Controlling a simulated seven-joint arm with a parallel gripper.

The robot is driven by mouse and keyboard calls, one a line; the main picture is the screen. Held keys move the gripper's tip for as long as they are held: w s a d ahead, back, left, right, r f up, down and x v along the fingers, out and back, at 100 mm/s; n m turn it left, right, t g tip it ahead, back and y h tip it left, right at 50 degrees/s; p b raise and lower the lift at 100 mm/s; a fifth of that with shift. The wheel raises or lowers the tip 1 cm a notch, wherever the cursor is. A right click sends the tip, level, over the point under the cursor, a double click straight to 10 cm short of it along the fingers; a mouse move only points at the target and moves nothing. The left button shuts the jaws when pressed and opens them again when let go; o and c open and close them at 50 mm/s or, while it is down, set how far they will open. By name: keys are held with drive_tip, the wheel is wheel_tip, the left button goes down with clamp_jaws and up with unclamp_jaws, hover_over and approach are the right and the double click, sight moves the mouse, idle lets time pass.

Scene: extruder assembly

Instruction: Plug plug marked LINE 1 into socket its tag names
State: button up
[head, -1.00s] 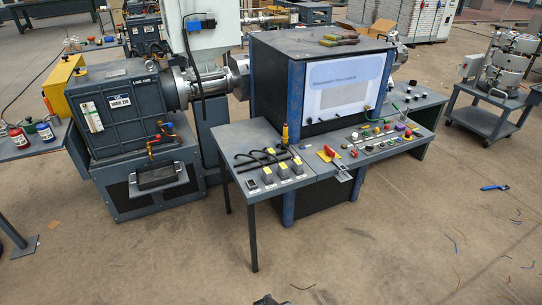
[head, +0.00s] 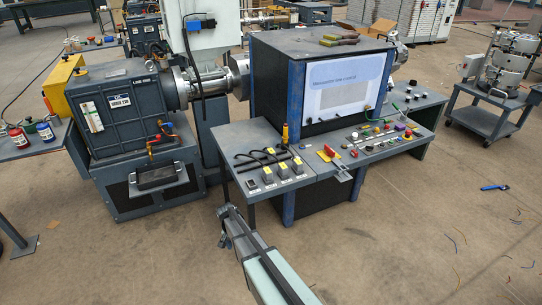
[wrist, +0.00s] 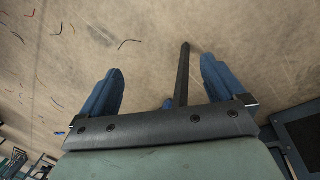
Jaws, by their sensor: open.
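Several black cords with plugs (head: 262,157) lie on the left part of the grey workbench (head: 228,140). The lettering on plugs and tags is too small to read, so I cannot tell which is LINE 1. My gripper (head: 229,212) is below and in front of the bench's left front edge in the head view, apart from plugs and sockets. In the wrist view my gripper (wrist: 161,82) has its two blue fingers spread, with nothing held. No plug shows there.
A yellow-orange upright tool (head: 285,133) stands behind. Loose wires (head: 455,240) litter the floor.

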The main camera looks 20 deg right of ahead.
drive_tip(key=w+d+r+m+t+h, duration=0.1)
drive_tip(key=w+d+r+m+t, duration=0.15)
drive_tip(key=w+r, duration=1.2)
drive_tip(key=w+d+r+m+t, duration=0.15)
drive_tip(key=w+r+m, duration=0.25)
drive_tip(key=w+r, duration=1.1)
wheel_tip(320, 180, up, 8)
drive_tip(key=m+g+y, duration=0.3)
drive_tip(key=m, duration=0.1)
hover_over(270, 150)
wheel_tip(270, 150, down, 13)
drive_tip(key=shift+w+d+r, duration=0.1)
drive_tip(key=shift+d, duration=0.05)
drive_tip(key=c, duration=1.1)
